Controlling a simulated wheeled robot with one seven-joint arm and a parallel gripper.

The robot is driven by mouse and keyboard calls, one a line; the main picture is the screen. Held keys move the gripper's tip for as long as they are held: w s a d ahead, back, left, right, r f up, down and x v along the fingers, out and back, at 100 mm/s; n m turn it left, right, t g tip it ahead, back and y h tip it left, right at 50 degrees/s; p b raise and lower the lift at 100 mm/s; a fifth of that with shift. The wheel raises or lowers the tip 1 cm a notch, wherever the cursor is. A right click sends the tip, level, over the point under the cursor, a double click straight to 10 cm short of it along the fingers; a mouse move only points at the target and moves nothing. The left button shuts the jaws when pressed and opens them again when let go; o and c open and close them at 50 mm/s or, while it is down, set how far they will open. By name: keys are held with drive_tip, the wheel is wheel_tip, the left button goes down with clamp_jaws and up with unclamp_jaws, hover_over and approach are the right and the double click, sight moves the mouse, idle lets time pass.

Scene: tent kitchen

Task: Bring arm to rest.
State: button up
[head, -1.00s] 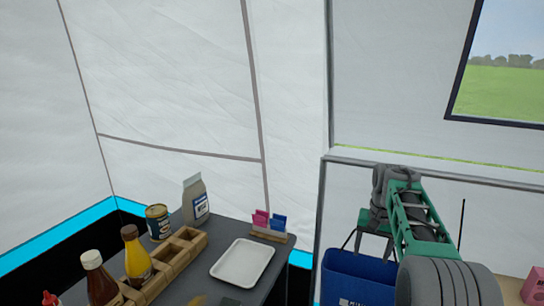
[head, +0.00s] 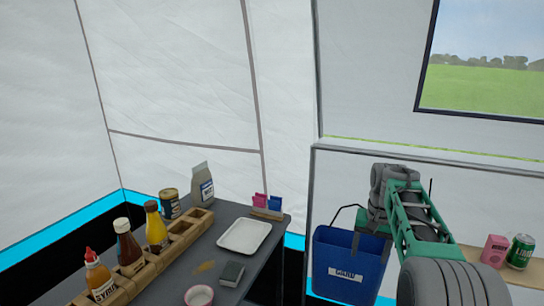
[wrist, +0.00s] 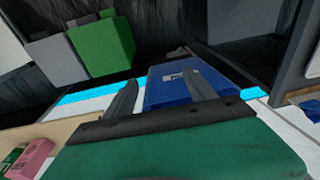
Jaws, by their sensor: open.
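My arm, green and dark grey, stands at the right in the head view, in front of the blue bucket (head: 345,262). In the wrist view my gripper (wrist: 160,80) is open, with its two dark fingers apart and nothing between them held. The blue bucket also shows beyond the fingers in the wrist view (wrist: 170,92). I cannot tell the distance from the fingers to it.
A dark table (head: 228,248) at left holds a white tray (head: 245,236), a wooden caddy (head: 185,236) with sauce bottles, a can, a carton and a small bowl (head: 199,296). A shelf at right holds a pink box (head: 494,251) and a green can (head: 520,252).

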drive_tip(key=s+a+r+n+t+p, duration=0.1)
drive_tip(key=s+a+r+p, duration=0.45)
drive_tip(key=s, duration=0.25)
drive_tip(key=s+a+r+n+p, duration=0.2)
drive_tip(key=s+a+r+p, duration=0.25)
drive_tip(key=s+r, duration=0.2)
drive_tip(key=s+a+f+n+p, duration=0.1)
drive_tip(key=s+p, duration=0.4)
drive_tip(key=s, duration=0.8)
drive_tip(key=shift+a+f+n+t, duration=0.3)
drive_tip(key=shift+a+f+t, duration=0.1)
drive_tip(key=shift+a+f, duration=0.3)
drive_tip(key=shift+s+r, duration=0.1)
drive_tip(key=shift+r, duration=0.05)
